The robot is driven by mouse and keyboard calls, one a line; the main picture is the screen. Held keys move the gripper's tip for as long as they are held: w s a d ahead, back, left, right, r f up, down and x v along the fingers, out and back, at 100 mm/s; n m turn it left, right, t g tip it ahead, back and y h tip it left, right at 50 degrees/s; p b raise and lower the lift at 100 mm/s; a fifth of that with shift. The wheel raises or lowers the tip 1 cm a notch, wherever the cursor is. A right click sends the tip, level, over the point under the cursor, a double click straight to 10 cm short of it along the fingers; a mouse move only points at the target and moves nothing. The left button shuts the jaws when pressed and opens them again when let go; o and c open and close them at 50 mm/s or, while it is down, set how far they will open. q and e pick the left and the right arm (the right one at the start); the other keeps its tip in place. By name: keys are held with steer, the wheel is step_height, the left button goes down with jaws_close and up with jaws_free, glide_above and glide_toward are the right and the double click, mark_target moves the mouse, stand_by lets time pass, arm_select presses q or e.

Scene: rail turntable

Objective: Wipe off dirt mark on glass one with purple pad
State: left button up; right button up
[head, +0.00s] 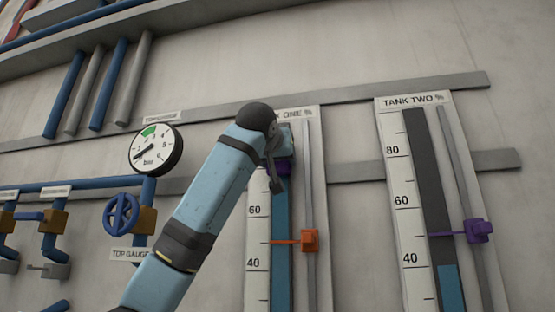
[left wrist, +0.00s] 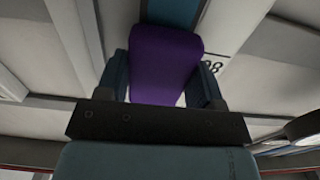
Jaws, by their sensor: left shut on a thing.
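My left gripper (head: 283,156) is at the upper part of the tank one gauge (head: 258,235), mostly hidden by my own arm in the head view. It is shut on the purple pad (left wrist: 166,60), which sits between both fingers in the left wrist view. A bit of purple shows below the gripper in the head view. The pad is in front of glass one (head: 281,225), a blue-filled column, near the 80 marking (left wrist: 210,68). I cannot tell whether the pad touches the glass. No dirt mark shows; the pad and arm hide part of the glass. My right gripper is not in view.
An orange pointer slider (head: 309,240) is on the rail right of glass one. The tank two gauge (head: 413,99) with a purple slider (head: 479,231) stands further right. A round pressure dial (head: 155,150) and a blue valve wheel (head: 121,214) are on the left.

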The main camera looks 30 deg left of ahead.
mark_target(277, 172)
arm_select(q)
steer(key=shift+w+r+p, duration=0.2)
steer(key=shift+r+p, duration=0.7)
steer(key=shift+r, duration=0.1)
steer(key=shift+r+p, duration=3.15)
steer(key=shift+r, duration=0.65)
steer(key=shift+f+b, duration=1.55)
steer(key=shift+f, duration=0.25)
steer(key=shift+f+b, duration=1.95)
steer(key=shift+f, duration=0.45)
steer(key=shift+f+b, duration=1.85)
steer(key=shift+f, duration=0.5)
steer(key=shift+r+p, duration=1.5)
steer(key=shift+r, duration=0.25)
step_height(277, 172, up, 2)
steer(key=shift+r+p, duration=0.15)
steer(key=shift+p, duration=0.85)
steer(key=shift+r+p, duration=1.8)
steer(key=shift+r, duration=0.3)
